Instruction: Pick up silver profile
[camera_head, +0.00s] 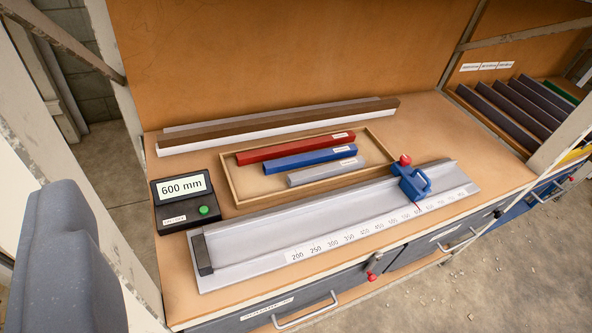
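A short silver profile (326,173) lies in a shallow wooden tray (233,186) on the workbench, at the tray's front. A blue profile (308,158) lies just behind it and a red profile (295,147) behind that. All three carry small white labels and lie roughly parallel. A rounded blue-grey part (68,258) at the lower left edge looks like part of my gripper; it is well apart from the tray. Its fingertips and opening cannot be made out, and nothing is seen held in it.
A measuring rail (300,232) with a blue stop (411,183) lies in front of the tray. A black display box (181,201) reads 600 mm. Long brown and white bars (277,125) lie behind. A post and dark profiles (510,112) stand right.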

